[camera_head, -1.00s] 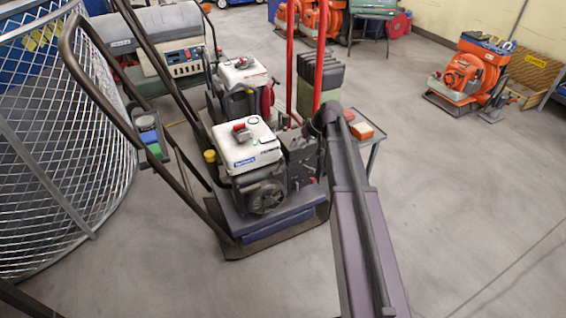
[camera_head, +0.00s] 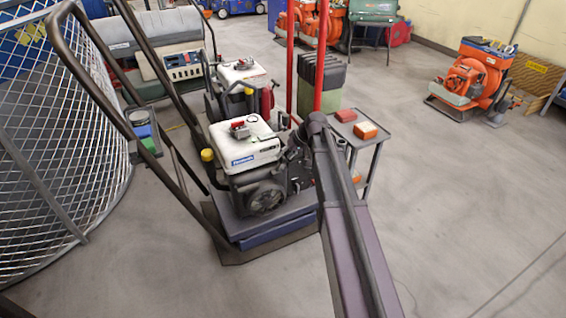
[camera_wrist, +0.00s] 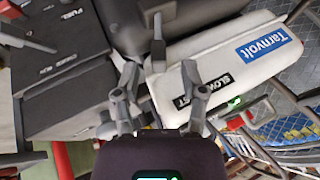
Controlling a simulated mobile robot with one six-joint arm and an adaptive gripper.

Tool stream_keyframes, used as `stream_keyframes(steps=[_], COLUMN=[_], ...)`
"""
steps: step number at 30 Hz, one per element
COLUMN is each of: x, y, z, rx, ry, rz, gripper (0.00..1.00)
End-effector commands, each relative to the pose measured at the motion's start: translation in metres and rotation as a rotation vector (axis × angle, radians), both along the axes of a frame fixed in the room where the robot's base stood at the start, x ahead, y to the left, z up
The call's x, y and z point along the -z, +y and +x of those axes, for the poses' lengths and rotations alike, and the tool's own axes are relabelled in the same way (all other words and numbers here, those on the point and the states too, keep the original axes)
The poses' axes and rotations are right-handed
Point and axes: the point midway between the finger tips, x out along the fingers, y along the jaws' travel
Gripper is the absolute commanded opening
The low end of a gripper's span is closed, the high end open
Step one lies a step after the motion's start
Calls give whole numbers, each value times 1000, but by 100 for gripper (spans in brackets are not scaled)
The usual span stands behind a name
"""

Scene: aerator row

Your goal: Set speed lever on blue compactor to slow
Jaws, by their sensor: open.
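The blue compactor (camera_head: 285,232) stands on the floor at the middle, with a blue base and a white engine cover (camera_head: 240,140). A thin grey stalk (camera_wrist: 158,35), which looks like the speed lever, stands between my fingers. My gripper (camera_wrist: 160,75) is open around it; contact cannot be told. In the head view my gripper is hidden behind my arm.
A small grey trolley (camera_head: 377,143) with two orange-red blocks stands close on the right. Red upright bars (camera_head: 325,55) rise beside the engine. A wire-mesh cage (camera_head: 60,150) is at the left. Open floor lies at the right, before an orange machine (camera_head: 465,85).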

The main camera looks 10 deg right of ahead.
Motion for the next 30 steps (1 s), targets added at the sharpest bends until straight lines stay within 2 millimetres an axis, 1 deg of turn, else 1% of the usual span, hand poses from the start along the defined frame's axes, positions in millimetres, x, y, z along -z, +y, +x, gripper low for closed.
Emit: stream_keyframes(steps=[1, 6, 20, 21, 22, 23, 24, 26, 30], x=[7, 13, 15, 15, 15, 15, 15, 15, 15], y=[2, 6, 9, 9, 9, 9, 9, 9, 9], z=[2, 4, 5, 5, 5, 5, 5, 5, 5], rx=[-1, -1, 0, 0, 0, 0, 0, 0, 0], ry=[0, 0, 0, 0, 0, 0, 0, 0, 0], rz=[0, 0, 0, 0, 0, 0, 0, 0, 0], gripper=[54, 54, 54, 48, 39, 30, 19, 1, 0])
